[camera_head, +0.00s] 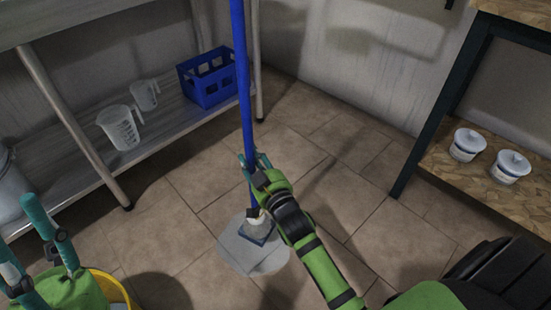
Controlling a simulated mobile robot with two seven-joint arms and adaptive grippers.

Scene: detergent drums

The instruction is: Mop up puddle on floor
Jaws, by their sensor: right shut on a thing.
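A mop with a long blue handle (243,85) stands nearly upright in the middle of the view. My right gripper (254,164) is shut around the lower part of this handle. The mop head (259,234), a flat blue-grey piece, is at floor level within the puddle (238,250). The puddle is a pale grey, roundish patch on the tiles, partly covered by the mop head and my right arm. My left gripper (22,245) is at the lower left edge, its teal fingers spread apart with nothing seen between them.
A yellow bucket (109,287) shows partly behind my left gripper. A metal shelf (165,115) on the left holds a blue crate (208,80) and clear jugs (121,127). A wooden shelf (425,160) on the right holds white tubs (467,144). Tiled floor between is clear.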

